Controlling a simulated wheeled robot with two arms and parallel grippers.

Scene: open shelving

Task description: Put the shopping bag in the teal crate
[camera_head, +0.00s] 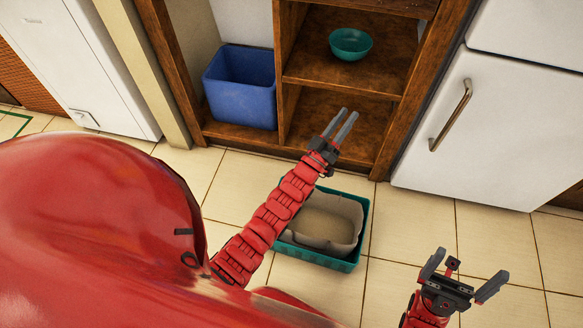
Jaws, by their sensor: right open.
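The teal crate (320,258) stands on the tiled floor in front of the shelving. A beige, open-topped bag (330,228), which looks like the shopping bag, sits inside it, and its rim shows near the crate's rim. My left arm crosses over the crate's left side and hides part of it. My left gripper (348,112) is beyond the crate, in front of the lower shelf, with two parallel fingers and nothing seen between them; how far apart they are is unclear. My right gripper (465,276) is open and empty, to the right of the crate.
A blue bin (240,88) stands in the left bay of the wooden shelving (288,115). A teal bowl (350,44) sits on a shelf above my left gripper. A white fridge (500,130) is at the right. The floor right of the crate is clear.

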